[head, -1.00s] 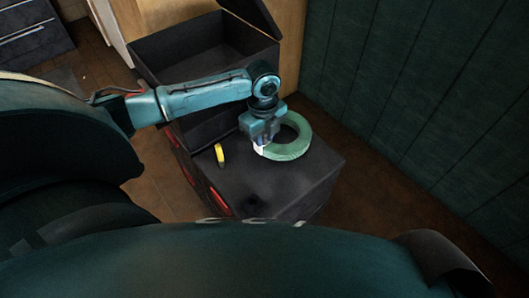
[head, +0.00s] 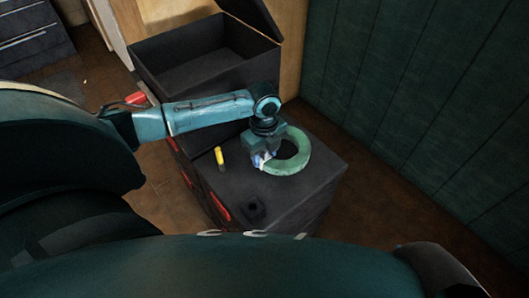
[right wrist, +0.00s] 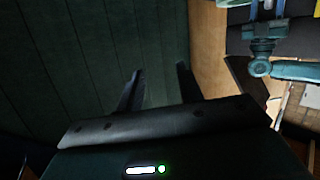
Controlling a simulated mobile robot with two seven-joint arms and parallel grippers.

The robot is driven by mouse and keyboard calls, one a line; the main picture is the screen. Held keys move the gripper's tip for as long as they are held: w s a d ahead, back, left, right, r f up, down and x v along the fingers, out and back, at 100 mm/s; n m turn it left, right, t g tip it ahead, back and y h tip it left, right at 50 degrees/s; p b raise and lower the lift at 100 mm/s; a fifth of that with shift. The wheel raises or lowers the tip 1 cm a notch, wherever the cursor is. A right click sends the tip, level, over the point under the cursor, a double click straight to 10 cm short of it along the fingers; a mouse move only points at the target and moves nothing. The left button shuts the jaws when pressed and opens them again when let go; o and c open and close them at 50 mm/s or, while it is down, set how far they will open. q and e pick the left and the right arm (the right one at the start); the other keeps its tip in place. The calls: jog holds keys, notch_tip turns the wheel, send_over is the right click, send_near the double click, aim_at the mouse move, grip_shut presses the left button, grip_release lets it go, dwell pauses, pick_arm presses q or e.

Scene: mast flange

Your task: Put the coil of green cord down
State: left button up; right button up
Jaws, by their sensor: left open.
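The coil of green cord (head: 298,160) is a ring lying flat, seemingly resting on the top of the dark box (head: 300,195), towards its far side. My left gripper (head: 262,161) is open at the coil's left side, pointing down, with its fingertips right at the cord. Whether a finger touches the cord cannot be told, and the wrist hides part of the ring. My right gripper (right wrist: 158,85) is open and empty in the right wrist view, away from the coil.
A small yellow object (head: 219,157) is on the box left of the coil. Behind stands an open dark bin (head: 165,75) with a raised lid. A green panelled wall (head: 430,110) is on the right. The near part of the box top is mostly clear.

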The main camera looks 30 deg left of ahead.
pick_arm(q)
notch_tip(320, 180, up, 12)
jog(key=p, duration=0.4)
jog(key=shift+f, duration=0.1)
jog(key=s+d+f+n+t+h, duration=0.3)
jog(key=s+d, duration=0.1)
jog(key=d, duration=0.5)
jog(key=s+d+f+n+t+h, duration=0.2)
jog(key=s+d+n+h, duration=0.15)
jog(key=d, duration=0.55)
jog(key=s+a+r+n+t+y, duration=0.2)
jog(key=s+a+r+n+t, duration=0.2)
jog(key=s+r+n+t, duration=0.3)
jog(key=r+n+t, duration=0.1)
jog(key=n, duration=0.3)
jog(key=shift+s+a, duration=0.2)
jog(key=shift+a, duration=0.15)
pick_arm(e)
jog(key=r, duration=0.1)
jog(key=s+d+r+m, duration=0.1)
jog(key=r, duration=0.1)
jog(key=shift+s+d+r, duration=0.1)
pick_arm(q)
jog(key=shift+n+h, duration=0.25)
